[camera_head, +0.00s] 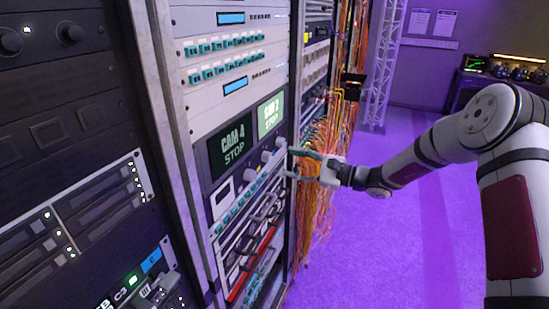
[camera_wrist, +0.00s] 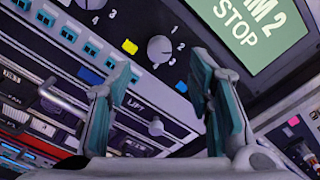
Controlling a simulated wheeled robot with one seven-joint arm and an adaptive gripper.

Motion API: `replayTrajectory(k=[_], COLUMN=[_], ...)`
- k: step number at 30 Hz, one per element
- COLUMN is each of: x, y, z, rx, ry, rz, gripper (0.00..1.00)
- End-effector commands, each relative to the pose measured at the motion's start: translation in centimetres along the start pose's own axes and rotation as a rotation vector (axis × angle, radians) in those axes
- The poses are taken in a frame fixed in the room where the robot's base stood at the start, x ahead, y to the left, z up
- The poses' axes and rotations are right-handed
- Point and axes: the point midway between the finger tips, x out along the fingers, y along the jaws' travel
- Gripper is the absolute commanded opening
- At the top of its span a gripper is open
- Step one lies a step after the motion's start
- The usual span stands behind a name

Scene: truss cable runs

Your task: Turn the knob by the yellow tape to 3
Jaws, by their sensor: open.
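In the head view my gripper (camera_head: 291,164) reaches from the right to the rack's front, by a row of grey knobs. The tape does not show there.
A blue tape patch (camera_wrist: 181,86) lies below the knob, and another grey knob (camera_wrist: 90,4) is at the top left. A lit screen (camera_head: 270,115) reads CAM 2 STOP above the knobs. Orange cables (camera_head: 325,190) hang close behind my gripper.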

Motion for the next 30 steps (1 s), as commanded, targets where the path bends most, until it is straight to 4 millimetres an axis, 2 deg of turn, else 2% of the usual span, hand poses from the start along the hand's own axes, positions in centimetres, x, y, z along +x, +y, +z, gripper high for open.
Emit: replayTrajectory(k=[3,9,15,23,24,30], x=[2.4,5.3,6.5,6.7,6.6,6.6], y=[0.1,0.1,0.0,0.0,0.0,0.0], z=[0.2,0.1,0.1,0.0,0.0,0.1], rx=[-0.001,-0.001,0.000,0.000,0.000,0.000], ry=[-0.003,-0.002,-0.001,-0.001,-0.001,-0.001], rz=[0.003,0.002,0.001,0.001,0.001,0.001], gripper=[0.47,0.47,0.47,0.47,0.45,0.00])
